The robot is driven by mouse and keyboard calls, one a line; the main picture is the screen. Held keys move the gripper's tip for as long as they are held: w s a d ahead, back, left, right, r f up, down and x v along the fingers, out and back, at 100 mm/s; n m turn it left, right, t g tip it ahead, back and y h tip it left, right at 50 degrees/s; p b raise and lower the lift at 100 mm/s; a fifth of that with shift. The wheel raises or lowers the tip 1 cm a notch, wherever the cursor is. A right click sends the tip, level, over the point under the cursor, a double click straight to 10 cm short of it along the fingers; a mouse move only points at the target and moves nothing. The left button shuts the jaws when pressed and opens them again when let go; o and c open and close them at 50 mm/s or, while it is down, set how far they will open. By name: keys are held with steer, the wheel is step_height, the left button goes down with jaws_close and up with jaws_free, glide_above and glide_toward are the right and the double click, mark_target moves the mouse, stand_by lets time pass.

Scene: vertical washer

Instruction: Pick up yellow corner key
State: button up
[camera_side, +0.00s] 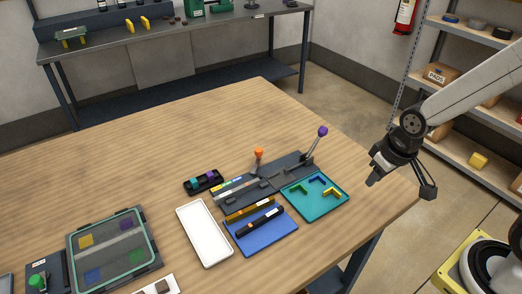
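The yellow corner key (332,195) is a small L-shaped piece lying in a teal tray (314,214) at the right of the wooden table. A green L-shaped piece (299,189) and a blue L-shaped piece (317,180) lie in the same tray, apart from it. My gripper (400,187) is to the right of the tray, above the table's right edge and apart from the key. Its fingers are spread wide with nothing visible between them.
Left of the tray are a dark fixture with an orange-knobbed lever (258,154) and a purple-knobbed lever (322,131), a blue tray (265,243) holding dark and orange bars, and a white tray (204,233). The back of the wooden table (230,115) is clear.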

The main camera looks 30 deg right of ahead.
steer(key=shift+w, duration=0.1)
steer(key=g, duration=0.3)
glide_above(339, 193)
steer(key=shift+f, duration=3.1)
steer(key=shift+f, duration=1.25)
steer(key=shift+f, duration=0.1)
steer(key=shift+f, duration=2.5)
